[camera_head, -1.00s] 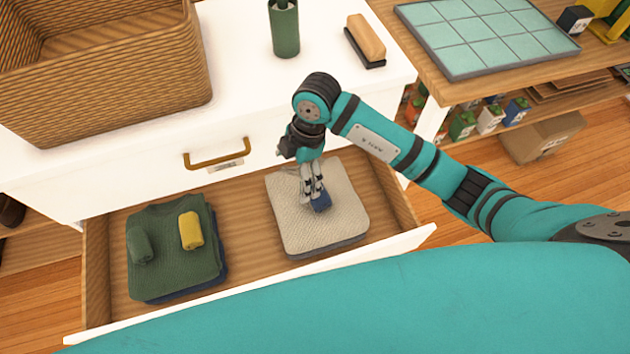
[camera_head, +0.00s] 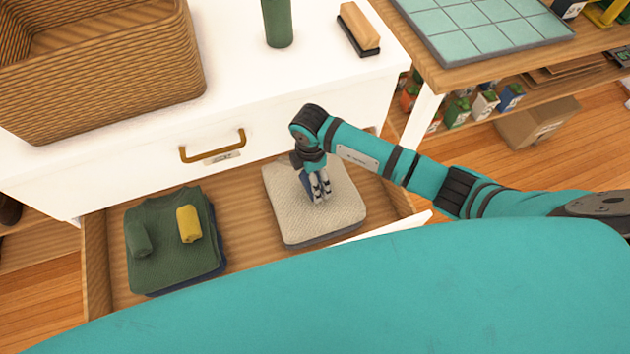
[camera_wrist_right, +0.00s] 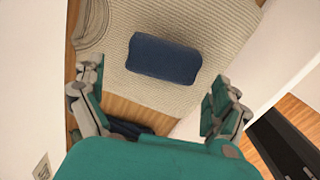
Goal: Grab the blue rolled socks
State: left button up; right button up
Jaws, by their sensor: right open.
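The blue rolled socks (camera_wrist_right: 163,59) lie on a cream knitted folded garment (camera_wrist_right: 215,25) in the right wrist view. In the head view they are mostly hidden by my right gripper, and the garment (camera_head: 285,222) lies in the right part of the open drawer. My right gripper (camera_head: 321,197) points down over this garment. In the wrist view its two fingers are spread wide (camera_wrist_right: 157,98), with nothing between them. The socks lie ahead of the fingertips, roughly centred between them. My left gripper is not in view.
The drawer (camera_head: 245,250) also holds a green folded stack (camera_head: 175,265) with a green roll (camera_head: 139,240) and a yellow roll (camera_head: 189,223). The white cabinet front (camera_head: 110,175) rises behind the drawer.

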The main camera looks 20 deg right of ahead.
jog(key=f, duration=0.5)
jog(key=shift+d, duration=0.3)
jog(key=c, duration=1)
